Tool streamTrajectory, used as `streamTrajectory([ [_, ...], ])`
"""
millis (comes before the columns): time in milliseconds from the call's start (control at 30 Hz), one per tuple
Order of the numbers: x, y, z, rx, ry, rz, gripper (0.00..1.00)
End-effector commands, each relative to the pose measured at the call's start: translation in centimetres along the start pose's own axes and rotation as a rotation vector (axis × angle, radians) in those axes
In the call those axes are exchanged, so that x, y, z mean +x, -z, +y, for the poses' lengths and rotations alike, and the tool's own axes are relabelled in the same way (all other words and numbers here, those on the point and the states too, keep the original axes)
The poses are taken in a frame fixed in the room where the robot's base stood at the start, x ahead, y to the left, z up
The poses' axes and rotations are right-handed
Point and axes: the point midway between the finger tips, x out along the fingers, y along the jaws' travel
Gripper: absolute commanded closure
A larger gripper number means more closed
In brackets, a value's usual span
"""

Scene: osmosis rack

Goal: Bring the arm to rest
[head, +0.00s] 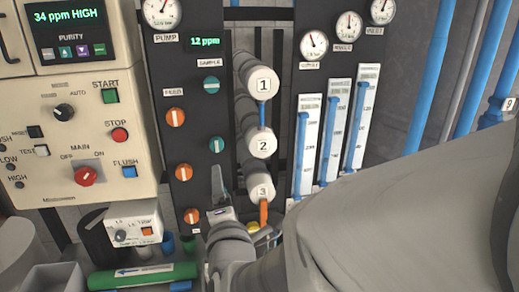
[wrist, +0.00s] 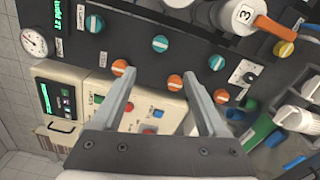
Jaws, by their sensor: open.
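My gripper (wrist: 159,76) is open in the wrist view. Its two grey fingers are spread apart with nothing between them. They point at the black knob panel, and an orange knob (wrist: 120,67) shows by the left fingertip. Whether the tips touch the panel I cannot tell. In the head view my gripper (head: 217,178) is low at the panel's right edge, beside the cylinder numbered 3 (head: 260,189). Only one finger shows clearly there. My grey arm (head: 400,220) fills the lower right and hides what lies behind it.
The black panel (head: 187,75) carries several orange and teal knobs. A cream control box (head: 75,130) with buttons stands at the left. Flow tubes (head: 330,130) and gauges are at the right. A green cylinder (head: 143,276) and a small meter (head: 134,225) are at the lower left.

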Motion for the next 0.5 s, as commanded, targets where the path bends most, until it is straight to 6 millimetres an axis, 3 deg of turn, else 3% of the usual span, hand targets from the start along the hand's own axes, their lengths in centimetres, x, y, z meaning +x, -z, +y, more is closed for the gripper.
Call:
streamTrajectory([
  [367, -0.06, -0.13, -0.01, 0.013, 0.006, 0.002, 0.23],
  [500, 0.22, -0.93, -0.15, 0.124, 0.051, 0.022, 0.23],
])
